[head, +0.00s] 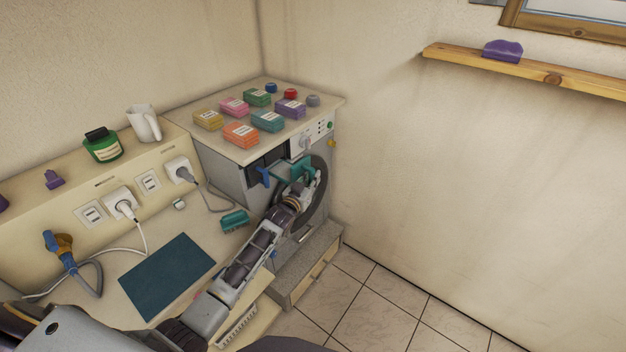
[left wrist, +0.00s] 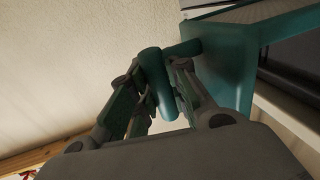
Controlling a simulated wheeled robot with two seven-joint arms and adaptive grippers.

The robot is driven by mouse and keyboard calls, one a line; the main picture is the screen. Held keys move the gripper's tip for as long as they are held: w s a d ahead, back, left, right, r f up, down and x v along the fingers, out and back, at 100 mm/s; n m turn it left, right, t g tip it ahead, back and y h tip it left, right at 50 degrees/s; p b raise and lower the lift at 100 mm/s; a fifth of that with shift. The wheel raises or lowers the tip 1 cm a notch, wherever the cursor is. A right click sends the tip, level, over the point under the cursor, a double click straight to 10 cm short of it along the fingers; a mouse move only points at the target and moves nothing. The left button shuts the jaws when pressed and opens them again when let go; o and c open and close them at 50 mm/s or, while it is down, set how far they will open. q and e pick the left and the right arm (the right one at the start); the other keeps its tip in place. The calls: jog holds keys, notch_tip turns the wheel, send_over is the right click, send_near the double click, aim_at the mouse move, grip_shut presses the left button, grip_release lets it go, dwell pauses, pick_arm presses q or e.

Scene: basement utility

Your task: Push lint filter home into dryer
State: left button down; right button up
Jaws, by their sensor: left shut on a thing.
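The dryer (head: 228,178) is the grey machine with the cream top, against the back corner. The teal lint filter (head: 284,174) is at its front, below the control panel, and part of it is hidden by my left gripper (head: 307,174). In the left wrist view, the gripper (left wrist: 160,82) is shut on the filter's round teal handle (left wrist: 155,70). The filter's teal frame (left wrist: 228,65) extends to the right there, beside a dark surface. How deep the filter sits in the dryer cannot be told. My right gripper is not in view.
Several coloured boxes (head: 240,133) and knobs stand on the dryer top. A blue piece (head: 263,176) is just left of the filter. The counter holds a dark mat (head: 167,274) and a teal block (head: 235,219). Plugs and cables line the left ledge. The tiled floor (head: 400,310) at right is clear.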

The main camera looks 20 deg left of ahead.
pick_arm(q)
jog(key=shift+w+a, duration=0.25)
jog(key=shift+a, duration=0.4)
jog(key=shift+w+a, duration=0.2)
jog(key=shift+a, duration=0.45)
jog(key=shift+w+a, duration=0.25)
jog(key=shift+a, duration=0.4)
jog(key=shift+w+a+b, duration=0.25)
jog(key=shift+w+a, duration=0.05)
jog(key=shift+a, duration=0.5)
jog(key=shift+w+a+b, duration=0.3)
jog(key=shift+a, duration=0.55)
jog(key=shift+w+a+b, duration=0.25)
jog(key=shift+w+a, duration=0.05)
jog(key=shift+a, duration=0.5)
dwell(0.9)
jog(key=shift+s+d, duration=0.15)
jog(key=shift+d, duration=0.15)
jog(key=s+d+p, duration=0.2)
jog(key=d, duration=0.3)
jog(key=shift+d, duration=0.4)
dwell(1.2)
jog(key=shift+s+d, duration=0.15)
jog(key=shift+d, duration=0.2)
